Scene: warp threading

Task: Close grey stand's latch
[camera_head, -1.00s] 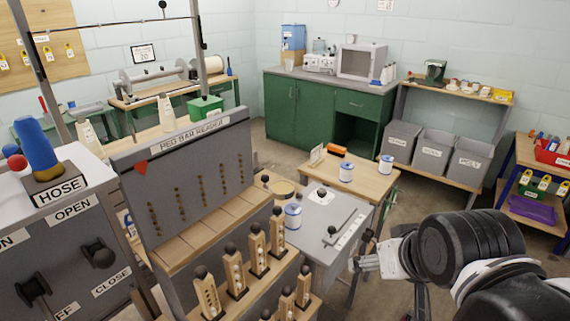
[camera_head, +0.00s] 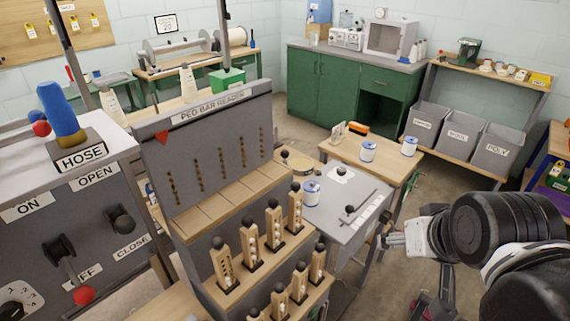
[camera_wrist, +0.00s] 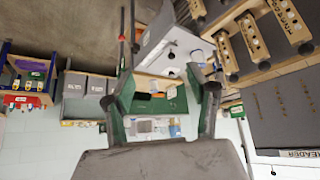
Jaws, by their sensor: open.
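The grey stand (camera_head: 330,226) has a light grey flat top and stands right of the peg bar reader in the head view. A thin lever with a black knob (camera_head: 350,209), which looks like its latch, lies slanted across the top; I cannot tell whether it is closed. Another black knob (camera_head: 341,171) is at the top's back edge. The stand's top also shows in the wrist view (camera_wrist: 178,42). My gripper (camera_head: 391,241) is right of the stand and apart from the latch. In the wrist view its fingers (camera_wrist: 168,78) are spread with nothing held.
A white-and-blue spool (camera_head: 311,193) sits on the stand's left side. Wooden peg bars (camera_head: 249,242) with black knobs stand close left. A wooden table (camera_head: 385,165) with two spools is behind the stand. Grey bins (camera_head: 462,142) are at the back right.

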